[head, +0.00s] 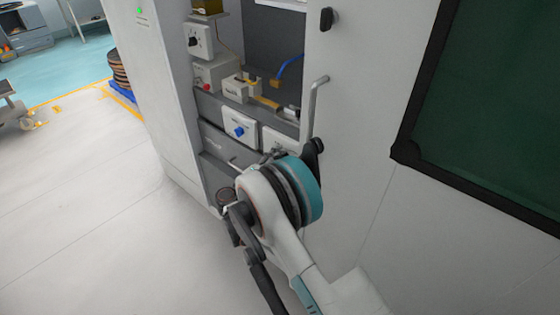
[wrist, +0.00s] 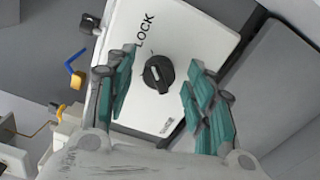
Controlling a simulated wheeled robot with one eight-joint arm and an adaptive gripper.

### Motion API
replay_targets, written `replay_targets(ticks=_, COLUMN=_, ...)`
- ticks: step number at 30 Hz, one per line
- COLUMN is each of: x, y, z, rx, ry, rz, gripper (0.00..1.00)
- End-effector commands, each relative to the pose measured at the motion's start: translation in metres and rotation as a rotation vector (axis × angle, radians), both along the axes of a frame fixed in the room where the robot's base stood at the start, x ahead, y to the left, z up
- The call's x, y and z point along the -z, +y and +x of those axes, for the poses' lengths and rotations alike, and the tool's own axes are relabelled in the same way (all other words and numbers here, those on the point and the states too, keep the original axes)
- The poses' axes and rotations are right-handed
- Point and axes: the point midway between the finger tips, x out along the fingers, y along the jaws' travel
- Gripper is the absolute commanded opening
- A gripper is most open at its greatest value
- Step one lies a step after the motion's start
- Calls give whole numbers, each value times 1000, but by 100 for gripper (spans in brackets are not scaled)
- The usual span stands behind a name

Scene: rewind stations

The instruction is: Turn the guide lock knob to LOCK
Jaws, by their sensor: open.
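The guide lock knob (wrist: 158,73) is a round black knob on a white panel (wrist: 185,40) in the wrist view. The word LOCK is printed above and left of it, and a smaller label, too small to read, sits below it. A pale mark shows on the knob's face, but I cannot tell surely where it points. My gripper (wrist: 162,66) is open, with one teal finger on each side of the knob. Visible gaps separate the fingers from it, and nothing is held. In the head view my arm hides the gripper and I cannot make out this knob.
A blue knob on a white box (head: 238,131) sits on the cabinet's lower shelf. A blue bent handle (wrist: 73,68) shows left of the panel. A grey door handle (head: 314,100) and the open cabinet door (head: 365,85) stand right. The floor (head: 80,190) at left is clear.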

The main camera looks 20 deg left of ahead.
Motion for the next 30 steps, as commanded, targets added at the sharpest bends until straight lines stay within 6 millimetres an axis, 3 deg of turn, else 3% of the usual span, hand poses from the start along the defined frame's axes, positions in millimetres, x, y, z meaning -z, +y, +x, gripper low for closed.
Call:
replay_targets(ticks=18, x=0, y=40, z=-96, rx=-2, ry=0, rz=0, gripper=49)
replay_targets(ticks=30, x=0, y=45, z=-109, rx=0, ry=0, rz=0, gripper=49)
